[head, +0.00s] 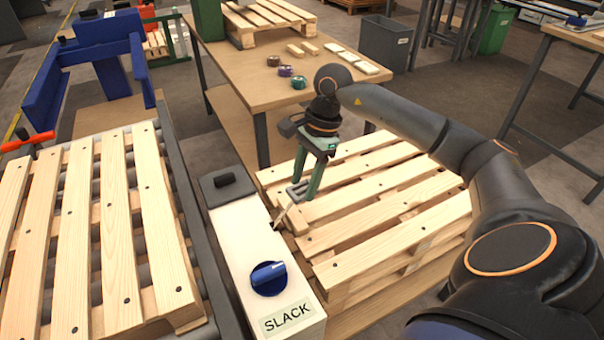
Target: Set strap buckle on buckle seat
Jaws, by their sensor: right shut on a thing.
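My right gripper (301,189) comes in from the right, pointing down, with its green fingers shut on a small grey metal frame, which I take as the strap buckle (294,193). A thin pale piece with a dark end reaches from it down to the left, near the white box's edge. The buckle is over the gap between the white box and the right pallet; I cannot tell whether it touches either. I cannot tell which part is the buckle seat. My left gripper is out of view.
The white box (238,240) carries a blue dial (269,279) and a SLACK label (287,318). Wooden pallets lie left (120,220) and right (390,215) of it. A workbench (250,85) with tape rolls stands behind; a blue frame (108,40) stands at upper left.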

